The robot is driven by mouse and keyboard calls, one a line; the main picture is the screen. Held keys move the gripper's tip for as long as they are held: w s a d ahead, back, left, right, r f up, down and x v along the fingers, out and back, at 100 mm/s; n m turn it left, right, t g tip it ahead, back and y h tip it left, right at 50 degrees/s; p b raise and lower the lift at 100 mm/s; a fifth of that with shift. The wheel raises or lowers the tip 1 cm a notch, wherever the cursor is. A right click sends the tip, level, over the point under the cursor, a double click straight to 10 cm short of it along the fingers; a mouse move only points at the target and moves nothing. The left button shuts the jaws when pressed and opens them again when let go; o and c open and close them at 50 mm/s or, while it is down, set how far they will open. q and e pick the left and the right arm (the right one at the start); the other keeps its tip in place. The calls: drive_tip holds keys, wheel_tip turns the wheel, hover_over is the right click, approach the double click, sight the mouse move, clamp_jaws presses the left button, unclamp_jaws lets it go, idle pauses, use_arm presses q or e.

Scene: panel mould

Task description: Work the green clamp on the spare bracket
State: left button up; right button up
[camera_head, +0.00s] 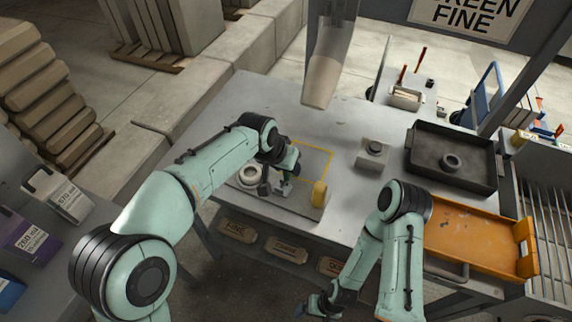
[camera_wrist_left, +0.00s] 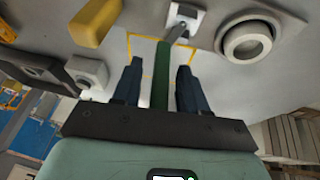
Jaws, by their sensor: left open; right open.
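The green clamp shows in the left wrist view as a long dark green handle (camera_wrist_left: 162,75), joined to a small metal bracket (camera_wrist_left: 183,20) on the grey plate. In the head view the bracket (camera_head: 283,188) is mostly hidden by my left arm. My left gripper (camera_wrist_left: 159,66) is open, with one dark blue finger on each side of the handle. Gaps show between handle and fingers. In the head view the left gripper (camera_head: 283,173) is over the plate, partly hidden. My right gripper (camera_head: 318,303) is open and empty, low in front of the table.
A white ring (camera_head: 250,175) and a yellow block (camera_head: 319,194) flank the bracket. A grey button box (camera_head: 373,155), a black tray (camera_head: 425,168) and an orange tray (camera_head: 470,243) are to the right. A chute (camera_head: 325,75) hangs over the back edge. Bare tabletop (camera_head: 240,105) lies behind.

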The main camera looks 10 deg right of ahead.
use_arm(q)
clamp_jaws()
drive_tip(key=shift+w+a+r, duration=0.1)
drive_tip(key=shift+a, duration=0.05)
use_arm(e)
drive_tip(key=shift+w+r, duration=0.1)
drive_tip(key=shift+r, duration=0.05)
use_arm(q)
drive_tip(key=shift+w+a+f+n+g+h+p, duration=0.25)
drive_tip(key=shift+w+a+g+h+p, duration=0.2)
drive_tip(key=shift+w+a+g+h, duration=0.4)
drive_tip(key=shift+w+a+f+n+g+h+p, duration=0.1)
drive_tip(key=shift+w+a+n+g+h+p, duration=0.2)
drive_tip(key=shift+a+h, duration=0.55)
drive_tip(key=shift+w+a+f+n+g+h+p, duration=0.2)
drive_tip(key=shift+w+a+g+h+p, duration=0.4)
drive_tip(key=shift+h, duration=0.5)
use_arm(e)
drive_tip(key=shift+w+r, duration=0.65)
drive_tip(key=shift+r, duration=0.15)
drive_tip(key=shift+w+r, duration=0.6)
drive_tip(key=shift+r, duration=0.2)
